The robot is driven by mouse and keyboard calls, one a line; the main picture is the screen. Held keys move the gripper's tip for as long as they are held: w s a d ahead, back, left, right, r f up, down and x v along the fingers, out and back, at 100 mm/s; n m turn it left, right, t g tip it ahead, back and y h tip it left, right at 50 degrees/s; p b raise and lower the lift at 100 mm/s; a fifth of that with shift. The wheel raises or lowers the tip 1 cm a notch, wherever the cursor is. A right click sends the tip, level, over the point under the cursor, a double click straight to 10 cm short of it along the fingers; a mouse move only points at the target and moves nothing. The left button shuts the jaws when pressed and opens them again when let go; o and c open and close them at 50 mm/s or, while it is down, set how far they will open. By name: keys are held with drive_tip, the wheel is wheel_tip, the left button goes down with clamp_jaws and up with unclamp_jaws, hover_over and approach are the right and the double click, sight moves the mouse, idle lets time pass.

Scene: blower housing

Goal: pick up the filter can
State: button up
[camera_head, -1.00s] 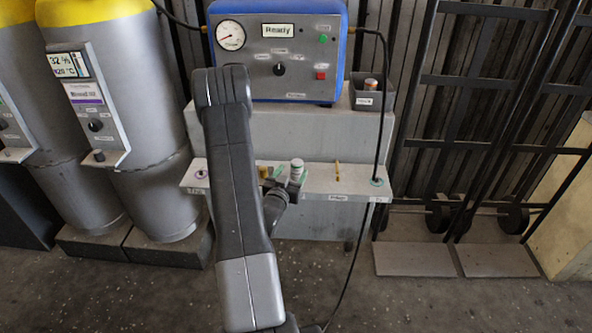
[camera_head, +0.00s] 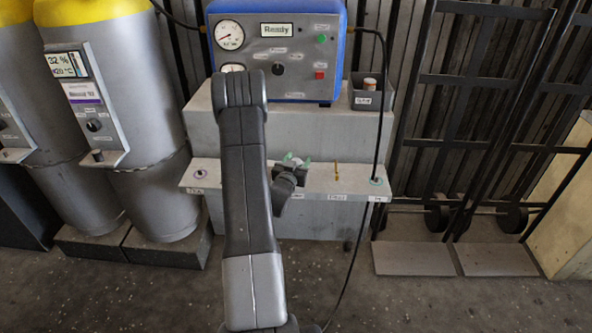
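My gripper (camera_head: 294,162) is over the middle of the grey shelf (camera_head: 230,177), seen from behind past my own arm. Its green fingertips show on either side of a small pale piece (camera_head: 293,159). This piece may be the top of the filter can, but most of it is hidden by my wrist. I cannot tell whether the fingers touch it or whether it is off the shelf. A small white can with an orange-brown top (camera_head: 370,84) stands in a dark grey bin (camera_head: 366,101) at the right of the upper ledge.
A blue control box (camera_head: 275,50) reading "Ready" stands behind the shelf. A thin yellow peg (camera_head: 337,172) and a black hose (camera_head: 378,150) are right of my gripper. Grey tanks (camera_head: 140,120) stand at left, black hand trucks (camera_head: 470,120) at right.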

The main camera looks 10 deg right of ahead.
drive_tip(key=c, duration=0.9)
drive_tip(key=shift+o, duration=0.2)
wheel_tip(320, 180, up, 10)
drive_tip(key=shift+p, duration=0.75)
